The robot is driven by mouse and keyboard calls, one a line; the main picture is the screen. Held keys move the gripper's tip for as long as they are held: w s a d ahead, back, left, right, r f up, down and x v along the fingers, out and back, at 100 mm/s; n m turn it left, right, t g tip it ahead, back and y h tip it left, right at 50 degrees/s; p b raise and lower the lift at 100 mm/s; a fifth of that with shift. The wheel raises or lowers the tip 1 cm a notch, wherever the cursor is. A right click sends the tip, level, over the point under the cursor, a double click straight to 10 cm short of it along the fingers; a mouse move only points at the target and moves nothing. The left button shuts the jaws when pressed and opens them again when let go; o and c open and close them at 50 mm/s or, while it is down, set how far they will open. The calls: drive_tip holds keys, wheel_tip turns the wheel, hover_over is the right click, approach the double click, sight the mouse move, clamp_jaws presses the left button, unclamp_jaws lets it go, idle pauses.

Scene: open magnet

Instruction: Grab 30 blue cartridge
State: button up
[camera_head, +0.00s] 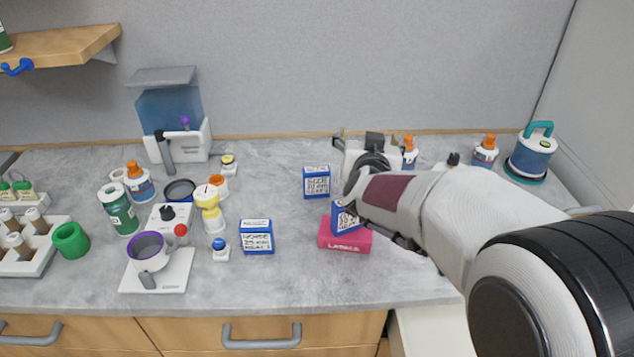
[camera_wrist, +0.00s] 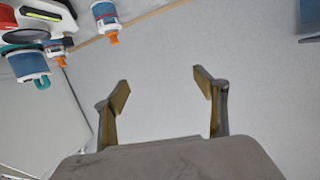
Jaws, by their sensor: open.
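Three blue boxes with white printed labels stand on the counter side in the head view; the print is too small to read. One blue box (camera_head: 317,182) stands left of my gripper, toward the back. Another blue box (camera_head: 257,237) stands further left and nearer the front. A third blue box (camera_head: 346,219) sits on a pink box (camera_head: 343,239) and is partly hidden by my arm. My gripper (camera_head: 345,146) is near the back of the counter, partly hidden by its own wrist. In the wrist view its fingers (camera_wrist: 162,90) are spread with nothing between them.
A white scale (camera_head: 157,271) with a purple-rimmed cup, a green bottle (camera_head: 120,212) and a yellow-and-white item (camera_head: 209,210) crowd the left. Orange-capped bottles (camera_head: 485,152) and a teal-handled container (camera_head: 531,155) stand at the right. Bare counter lies between the left and middle boxes.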

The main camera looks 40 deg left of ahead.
drive_tip(key=t, duration=0.1)
hover_over(316, 175)
drive_tip(key=s+d, duration=0.2)
drive_tip(key=d, duration=0.1)
wheel_tip(316, 175, down, 7)
drive_tip(key=shift+s+a+f, duration=0.3)
drive_tip(key=shift+s+a, duration=0.15)
drive_tip(key=shift+a, duration=0.15)
drive_tip(key=shift+f, duration=0.1)
drive_tip(key=shift+f, duration=2.85)
drive_tip(key=shift+f, duration=0.55)
drive_tip(key=shift+x, duration=2.5)
drive_tip(key=shift+r, duration=0.1)
